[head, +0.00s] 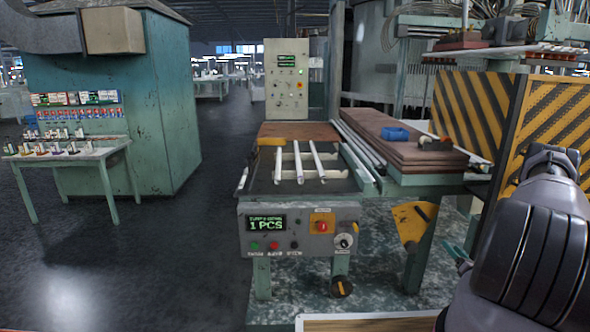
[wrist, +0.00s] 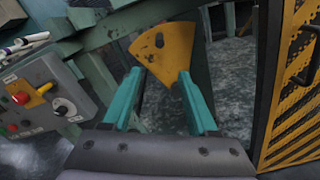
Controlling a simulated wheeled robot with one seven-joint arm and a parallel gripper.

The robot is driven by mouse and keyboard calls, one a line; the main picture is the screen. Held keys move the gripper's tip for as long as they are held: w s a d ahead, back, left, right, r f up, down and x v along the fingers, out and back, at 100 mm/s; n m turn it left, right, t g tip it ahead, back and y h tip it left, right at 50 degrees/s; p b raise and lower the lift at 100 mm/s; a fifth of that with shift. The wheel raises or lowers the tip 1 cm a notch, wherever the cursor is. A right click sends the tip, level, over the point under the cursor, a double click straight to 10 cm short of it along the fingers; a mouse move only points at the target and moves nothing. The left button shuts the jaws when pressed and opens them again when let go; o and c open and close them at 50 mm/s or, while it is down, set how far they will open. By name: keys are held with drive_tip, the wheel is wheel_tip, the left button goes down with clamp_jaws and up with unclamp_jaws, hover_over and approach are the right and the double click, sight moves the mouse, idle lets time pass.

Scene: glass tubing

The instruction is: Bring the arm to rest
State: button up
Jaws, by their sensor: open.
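My arm fills the right side of the head view, bent downward. My gripper (wrist: 160,100) shows in the wrist view as two green fingers spread apart, with nothing between them but the floor and a yellow plate behind. In the head view only a small green part of the gripper (head: 460,254) shows beside the arm, in front of the bench legs. The yellow plate (head: 413,221) hangs on the bench frame; it also shows in the wrist view (wrist: 165,52) beyond the fingertips.
A machine with glass tubes (head: 298,162) and a control panel (head: 294,232) reading 1 PCS stands in the middle. A striped barrier (head: 545,110) is close to my arm on the right. A small table (head: 70,152) with small items stands at left. The floor (head: 150,250) between is clear.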

drive_tip(key=w+a+r+n+g+y, duration=0.25)
drive_tip(key=a+r+n+y, duration=0.35)
drive_tip(key=r, duration=0.4)
drive_tip(key=w+a+r+n+g+y, duration=0.1)
drive_tip(key=w+a+r+n+y, duration=0.3)
drive_tip(key=a+r, duration=0.5)
drive_tip(key=s+a+r+n+g+y, duration=0.25)
drive_tip(key=a+r+n+g, duration=0.2)
drive_tip(key=r, duration=0.35)
drive_tip(key=s+a+r+n+g+y, duration=0.1)
drive_tip(key=s+a+r+n+g, duration=0.25)
drive_tip(key=a+r+n, duration=0.35)
drive_tip(key=s+a+r+n+g+h, duration=0.2)
drive_tip(key=s+a+r+n+h, duration=0.15)
drive_tip(key=s+r, duration=0.35)
drive_tip(key=s+a+r+n+g+h, duration=0.2)
drive_tip(key=s+a+r+n, duration=0.2)
drive_tip(key=s, duration=0.5)
drive_tip(key=s+d+r+n+t+h, duration=0.2)
drive_tip(key=s+r+n+t+h, duration=0.2)
drive_tip(key=s, duration=0.8)
wheel_tip(320, 180, up, 3)
drive_tip(key=n+h, duration=0.2)
drive_tip(key=n, duration=0.1)
drive_tip(key=shift+s+d+r+n+t+h, duration=0.15)
drive_tip(key=shift+s+d+n+t+h, duration=0.15)
drive_tip(key=shift+s+d+t, duration=0.1)
